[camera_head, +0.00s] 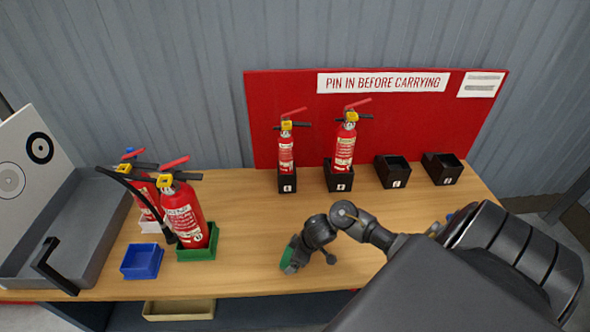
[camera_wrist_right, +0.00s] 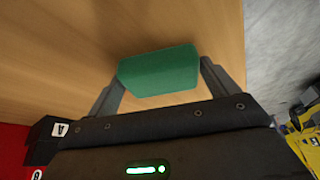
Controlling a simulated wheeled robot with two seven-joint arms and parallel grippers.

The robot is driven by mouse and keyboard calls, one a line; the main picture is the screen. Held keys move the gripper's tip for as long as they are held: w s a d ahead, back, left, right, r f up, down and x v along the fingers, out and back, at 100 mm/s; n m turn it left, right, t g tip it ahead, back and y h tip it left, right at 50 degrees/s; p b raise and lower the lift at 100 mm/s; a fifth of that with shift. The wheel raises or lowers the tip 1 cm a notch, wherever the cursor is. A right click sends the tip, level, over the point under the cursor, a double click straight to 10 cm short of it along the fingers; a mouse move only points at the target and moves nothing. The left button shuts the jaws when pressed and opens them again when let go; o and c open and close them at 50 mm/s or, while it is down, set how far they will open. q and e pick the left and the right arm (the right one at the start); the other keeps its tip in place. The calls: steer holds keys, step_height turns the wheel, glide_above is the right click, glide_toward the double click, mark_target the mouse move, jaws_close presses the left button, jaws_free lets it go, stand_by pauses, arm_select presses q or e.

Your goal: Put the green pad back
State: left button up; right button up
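The green pad (camera_wrist_right: 158,72) is a small green block between the two fingers of my right gripper (camera_wrist_right: 160,82) in the right wrist view. The fingers touch its two ends. In the head view, my right gripper (camera_head: 300,256) is over the wooden bench near its front edge, with part of the green pad (camera_head: 288,258) showing at its left side. I cannot tell whether the pad touches the bench. My left gripper is not in view.
A green tray (camera_head: 199,254) holds an extinguisher (camera_head: 183,213), with a blue tray (camera_head: 142,262) beside it. Two extinguishers stand in black holders before a red board (camera_head: 390,130); two black holders (camera_head: 393,172) are empty. A grey bin (camera_head: 75,230) is left. The bench centre is clear.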

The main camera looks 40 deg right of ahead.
steer(key=shift+o, duration=1.2)
steer(key=shift+r, duration=0.1)
steer(key=shift+r, duration=0.3)
steer(key=p+v, duration=0.3)
steer(key=v, duration=0.8)
steer(key=shift+r, duration=0.3)
steer(key=shift+s+d, duration=0.1)
steer(key=shift+s, duration=0.05)
